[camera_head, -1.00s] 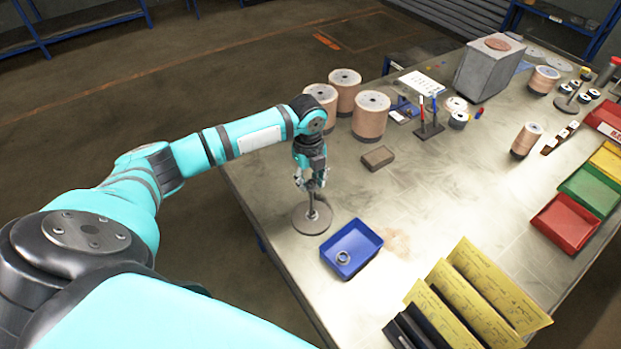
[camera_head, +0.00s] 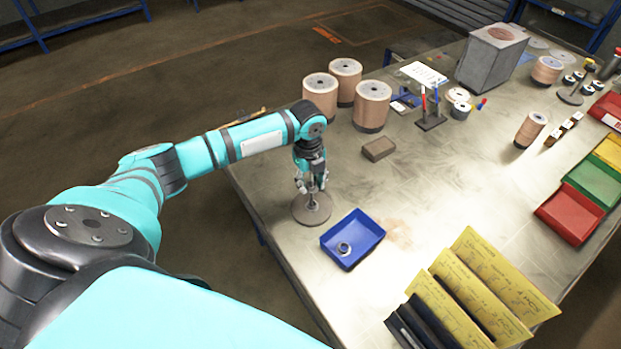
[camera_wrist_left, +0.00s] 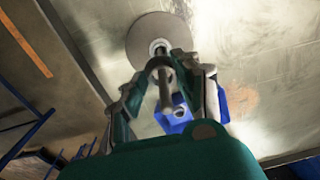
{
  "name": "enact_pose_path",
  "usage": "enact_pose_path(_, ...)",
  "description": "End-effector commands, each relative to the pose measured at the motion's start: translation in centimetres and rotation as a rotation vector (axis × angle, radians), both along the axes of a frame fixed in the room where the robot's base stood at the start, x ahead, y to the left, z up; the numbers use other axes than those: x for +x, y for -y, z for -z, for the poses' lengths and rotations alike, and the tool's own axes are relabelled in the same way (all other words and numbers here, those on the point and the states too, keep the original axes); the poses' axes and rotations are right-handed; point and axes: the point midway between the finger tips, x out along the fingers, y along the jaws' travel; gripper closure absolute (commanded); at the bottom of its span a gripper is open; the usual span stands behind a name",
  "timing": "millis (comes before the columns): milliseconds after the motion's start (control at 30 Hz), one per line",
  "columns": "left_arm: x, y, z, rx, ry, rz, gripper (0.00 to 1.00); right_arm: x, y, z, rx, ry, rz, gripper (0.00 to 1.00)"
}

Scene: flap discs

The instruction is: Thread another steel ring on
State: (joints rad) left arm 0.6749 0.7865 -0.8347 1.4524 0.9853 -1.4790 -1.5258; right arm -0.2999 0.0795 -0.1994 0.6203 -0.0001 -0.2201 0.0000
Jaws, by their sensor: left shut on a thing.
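A spindle stand with a flat round grey base (camera_head: 312,209) and an upright rod stands near the table's left edge. My left gripper (camera_head: 312,187) is over it, pointing down, shut on a steel ring (camera_wrist_left: 159,64). In the left wrist view the rod (camera_wrist_left: 165,95) appears to pass through this ring between the fingers. A pale ring or collar (camera_wrist_left: 158,46) shows lower, near the base. A blue tray (camera_head: 365,252) sits just in front of the stand, with a steel ring (camera_head: 343,248) lying in it. My right gripper is out of view.
Copper-coloured spools (camera_head: 371,104) stand behind the stand, and a small brown block (camera_head: 379,149) lies to its right. Yellow cards in a dark rack (camera_head: 470,290) stand at the front. Red, green and yellow bins (camera_head: 571,213) line the right. The table's middle is clear.

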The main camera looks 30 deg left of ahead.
Motion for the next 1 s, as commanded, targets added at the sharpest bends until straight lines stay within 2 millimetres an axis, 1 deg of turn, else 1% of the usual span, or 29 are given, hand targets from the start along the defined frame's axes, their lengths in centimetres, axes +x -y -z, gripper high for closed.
enact_pose_path(33, 0.0, 0.0, 0.6, 0.000, -0.001, 0.000, 0.81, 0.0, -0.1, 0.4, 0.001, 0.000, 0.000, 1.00)
enact_pose_path(467, 0.0, 0.1, 3.6, -0.001, 0.000, 0.001, 0.81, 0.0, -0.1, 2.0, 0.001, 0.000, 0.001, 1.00)
enact_pose_path(500, 0.0, 0.0, 3.5, -0.001, 0.001, 0.001, 0.66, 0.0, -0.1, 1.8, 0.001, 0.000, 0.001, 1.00)
enact_pose_path(700, 0.0, 0.0, 3.4, -0.001, 0.000, 0.001, 0.42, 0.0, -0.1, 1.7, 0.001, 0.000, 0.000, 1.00)
enact_pose_path(867, 0.0, 0.0, 3.4, 0.000, 0.000, 0.001, 0.42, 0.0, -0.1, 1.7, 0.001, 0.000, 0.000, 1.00)
enact_pose_path(1000, 0.0, 0.0, 3.1, 0.000, 0.001, 0.001, 0.42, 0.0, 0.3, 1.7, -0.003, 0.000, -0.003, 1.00)
